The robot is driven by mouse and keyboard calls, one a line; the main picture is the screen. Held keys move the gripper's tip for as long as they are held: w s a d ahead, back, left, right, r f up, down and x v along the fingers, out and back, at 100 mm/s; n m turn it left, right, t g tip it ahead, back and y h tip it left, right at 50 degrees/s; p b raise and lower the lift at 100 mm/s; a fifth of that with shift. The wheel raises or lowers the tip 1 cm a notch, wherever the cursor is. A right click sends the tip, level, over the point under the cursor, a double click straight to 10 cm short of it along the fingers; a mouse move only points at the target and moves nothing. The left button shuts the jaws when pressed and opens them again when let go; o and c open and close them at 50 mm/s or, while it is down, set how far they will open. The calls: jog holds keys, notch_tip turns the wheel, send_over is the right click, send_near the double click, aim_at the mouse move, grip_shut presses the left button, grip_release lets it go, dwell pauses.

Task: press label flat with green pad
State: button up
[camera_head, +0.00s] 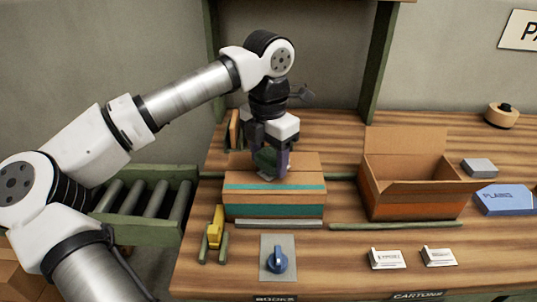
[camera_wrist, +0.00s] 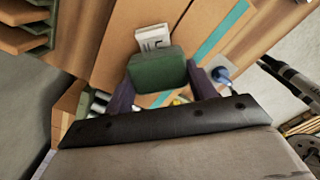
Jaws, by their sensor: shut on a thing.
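My gripper (camera_head: 271,165) is shut on the green pad (camera_head: 265,158) over the closed carton (camera_head: 245,211) with teal bands. In the wrist view the pad (camera_wrist: 158,72) sits between the two purple fingers (camera_wrist: 162,92). A white label (camera_wrist: 152,37) with dark print lies on the carton top (camera_wrist: 115,45), and the pad covers its near part in that view. Whether the pad touches the label or hovers just above it I cannot tell. In the head view the pad and fingers mostly hide the label.
An open, empty-looking carton (camera_head: 410,200) stands to the right. In front are a blue knob (camera_head: 278,259) on a grey plate, a yellow tool (camera_head: 215,228) and two white cards (camera_head: 387,260) (camera_head: 438,256). A blue pack (camera_head: 505,200) lies far right. Rollers (camera_head: 147,205) are at left.

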jog(key=shift+f+b, duration=0.6)
dwell(2.2)
jog(key=shift+r+p, duration=2.3)
jog(key=shift+r, duration=1.3)
